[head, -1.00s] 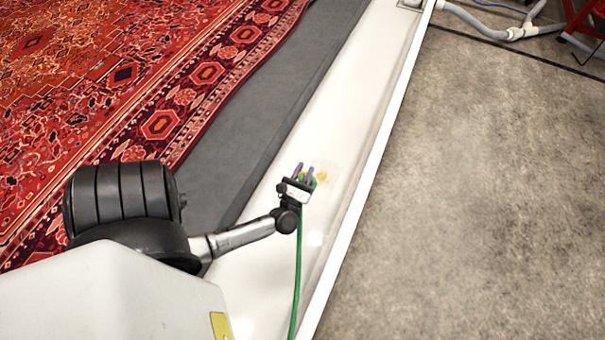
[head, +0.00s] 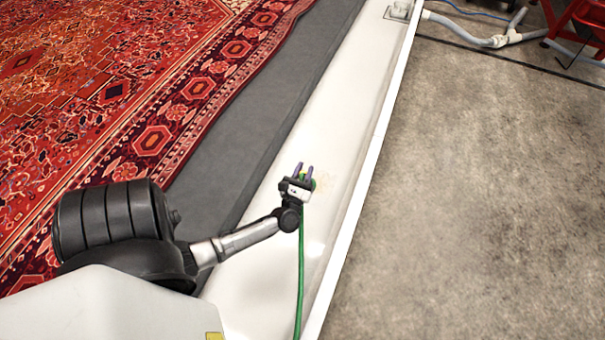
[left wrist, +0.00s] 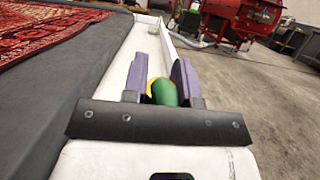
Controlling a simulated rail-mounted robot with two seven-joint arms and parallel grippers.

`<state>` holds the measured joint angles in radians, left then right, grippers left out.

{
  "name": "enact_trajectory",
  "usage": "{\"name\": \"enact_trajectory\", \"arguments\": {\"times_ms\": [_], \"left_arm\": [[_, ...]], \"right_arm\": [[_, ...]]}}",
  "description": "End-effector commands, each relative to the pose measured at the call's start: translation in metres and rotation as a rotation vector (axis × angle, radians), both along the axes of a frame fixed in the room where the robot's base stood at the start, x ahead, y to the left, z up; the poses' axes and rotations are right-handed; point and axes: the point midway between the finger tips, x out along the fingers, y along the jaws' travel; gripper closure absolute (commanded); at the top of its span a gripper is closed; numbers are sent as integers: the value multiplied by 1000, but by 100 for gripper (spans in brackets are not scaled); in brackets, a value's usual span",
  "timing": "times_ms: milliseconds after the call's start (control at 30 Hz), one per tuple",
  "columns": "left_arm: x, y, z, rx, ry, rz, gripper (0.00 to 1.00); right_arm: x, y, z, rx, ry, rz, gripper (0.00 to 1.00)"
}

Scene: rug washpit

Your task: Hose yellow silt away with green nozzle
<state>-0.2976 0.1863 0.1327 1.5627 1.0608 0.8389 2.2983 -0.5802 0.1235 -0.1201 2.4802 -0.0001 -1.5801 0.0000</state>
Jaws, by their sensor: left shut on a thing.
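My left gripper (head: 304,170) has purple fingers and is shut on the green nozzle (head: 311,184), over the white trough (head: 345,140). In the left wrist view the round green nozzle (left wrist: 164,92) sits between the two fingers, with a bit of yellow at its left edge; I cannot tell what that yellow is. A green hose (head: 300,265) hangs down from the gripper. A faint, pale yellowish trace of silt (head: 322,183) lies on the trough floor just right of the nozzle. Part of it may be hidden by the gripper. My right gripper is not in view.
A patterned red rug (head: 90,90) lies on a dark grey surface (head: 240,120) left of the trough. A drain fitting (head: 398,10) is at the trough's far end. Grey pipes (head: 490,40) and a red machine (left wrist: 247,20) stand beyond. The concrete floor (head: 480,190) at right is clear.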

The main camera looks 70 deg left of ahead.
Motion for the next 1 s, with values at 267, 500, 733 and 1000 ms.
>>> {"name": "enact_trajectory", "arguments": {"times_ms": [267,500,733,1000], "left_arm": [[10,10,1,2,-2,1,97],[19,18,0,1,-2,1,97],[26,25,0,1,-2,1,97],[36,34,1,1,-2,1,97]], "right_arm": [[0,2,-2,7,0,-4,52],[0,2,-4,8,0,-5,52],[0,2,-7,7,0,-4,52],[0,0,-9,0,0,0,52]]}}
